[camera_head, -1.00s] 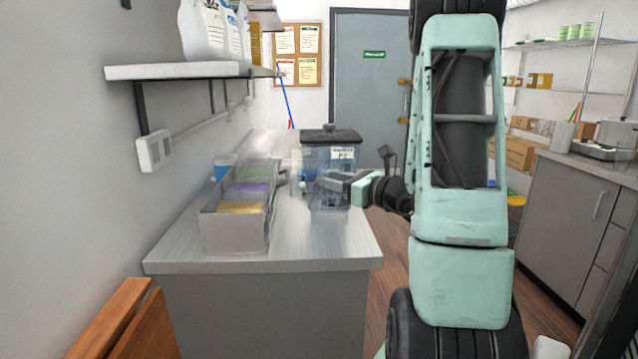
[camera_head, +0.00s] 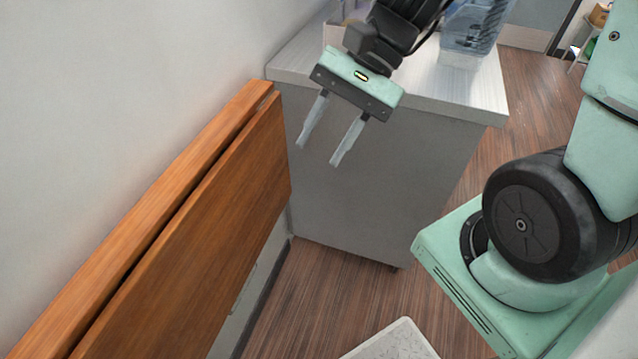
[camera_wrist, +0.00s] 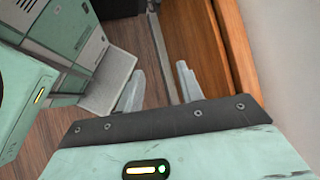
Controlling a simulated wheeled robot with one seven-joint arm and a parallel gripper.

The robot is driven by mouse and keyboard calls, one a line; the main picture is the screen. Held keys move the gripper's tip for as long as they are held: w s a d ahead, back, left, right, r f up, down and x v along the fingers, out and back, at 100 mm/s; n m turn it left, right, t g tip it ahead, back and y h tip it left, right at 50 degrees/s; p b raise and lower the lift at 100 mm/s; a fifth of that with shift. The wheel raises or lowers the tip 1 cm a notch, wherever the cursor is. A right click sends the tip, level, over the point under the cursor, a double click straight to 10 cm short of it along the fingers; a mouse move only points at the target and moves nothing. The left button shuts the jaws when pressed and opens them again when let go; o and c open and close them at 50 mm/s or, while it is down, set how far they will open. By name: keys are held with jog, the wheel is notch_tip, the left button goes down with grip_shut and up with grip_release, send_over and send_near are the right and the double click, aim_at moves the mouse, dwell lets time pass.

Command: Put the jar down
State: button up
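The jar (camera_head: 475,30) is a clear, see-through container. It stands on the counter (camera_head: 455,85) at the top of the head view, with its upper part cut off by the frame. My gripper (camera_head: 318,154) is in front of the counter's near edge, to the left of the jar and apart from it. Its two fingers are spread and point down, with nothing between them. In the wrist view my gripper (camera_wrist: 160,90) is also open and empty, over the floor, and the jar does not show.
A folded wooden panel (camera_head: 200,220) runs along the left wall, close to my gripper. The grey cabinet front (camera_head: 375,180) drops below the counter. The wooden floor (camera_head: 320,300) is open in front. A speckled pale surface (camera_head: 395,345) shows at the bottom edge.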

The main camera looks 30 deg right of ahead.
jog(key=s+a+f+n+t+h, duration=0.1)
jog(key=s+a+n+h, duration=0.4)
jog(key=n, duration=1.2)
jog(key=s+t+h, duration=0.1)
jog(key=s+h, duration=0.1)
jog(key=shift+s+a+f+h, duration=0.2)
jog(key=shift+a+f+h, duration=0.05)
jog(key=shift+h, duration=0.15)
